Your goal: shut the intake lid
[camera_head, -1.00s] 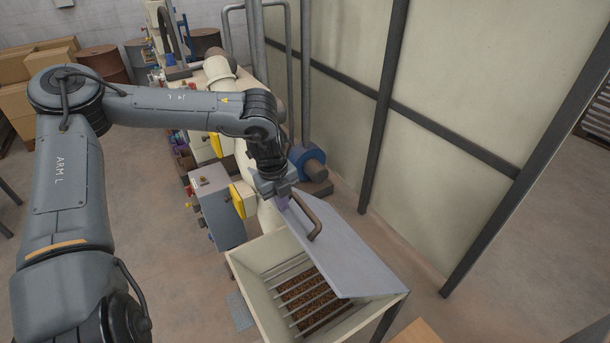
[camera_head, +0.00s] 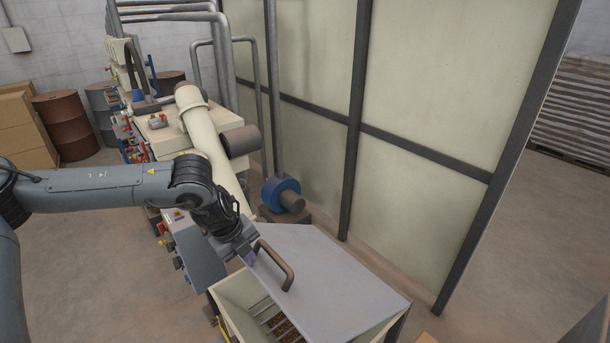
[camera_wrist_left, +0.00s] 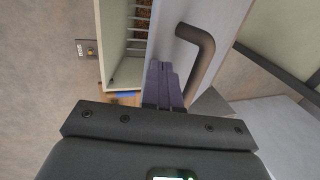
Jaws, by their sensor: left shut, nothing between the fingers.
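The intake lid (camera_head: 330,290) is a flat grey panel with a brown bar handle (camera_head: 274,266). It stands tilted, partly open over the cream intake hopper (camera_head: 236,312), with grate bars and brown contents showing below it. My left gripper (camera_head: 249,258) is at the lid's left edge, beside the handle and not around it. In the left wrist view its dark purple fingers (camera_wrist_left: 163,82) are together and empty, close to the lid (camera_wrist_left: 222,20) next to the handle (camera_wrist_left: 200,60). Whether they touch the lid is hard to tell. My right gripper is not in view.
A cream machine with a large pipe (camera_head: 208,140) stands behind the hopper. A blue blower (camera_head: 282,194) sits on the floor behind the lid. A panelled wall with dark posts (camera_head: 355,120) runs along the right. Open floor lies at left.

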